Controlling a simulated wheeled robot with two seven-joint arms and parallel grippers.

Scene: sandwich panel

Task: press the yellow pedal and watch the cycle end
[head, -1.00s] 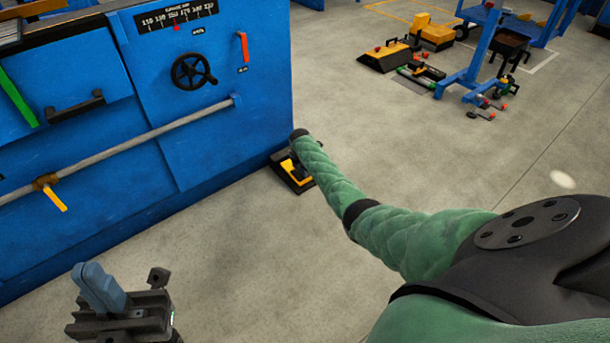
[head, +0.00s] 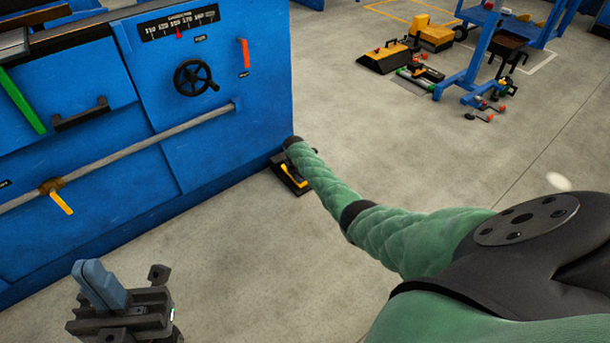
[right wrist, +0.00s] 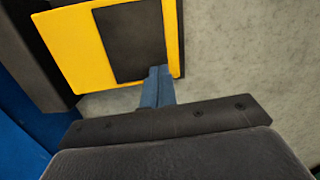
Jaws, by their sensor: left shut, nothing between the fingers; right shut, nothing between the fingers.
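The yellow pedal (right wrist: 75,45) with its black pad (right wrist: 132,40) fills the upper left of the right wrist view. In the head view the pedal (head: 293,176) shows as a thin yellow strip on a black base by the blue machine's corner, partly hidden by my right arm. My right gripper (right wrist: 158,80) is shut and empty, its blue fingertips overlapping the pad's lower edge near its right corner. I cannot tell for sure whether they touch it. My left gripper (head: 90,272) is shut and empty, above the floor at lower left.
The blue machine (head: 225,135) carries a scale with a red pointer (head: 179,34), a black handwheel (head: 195,77), a red lever (head: 245,53) and a yellow-handled valve (head: 61,202). A yellow-black unit (head: 384,60) and blue cart (head: 470,70) stand far off. The floor between is clear.

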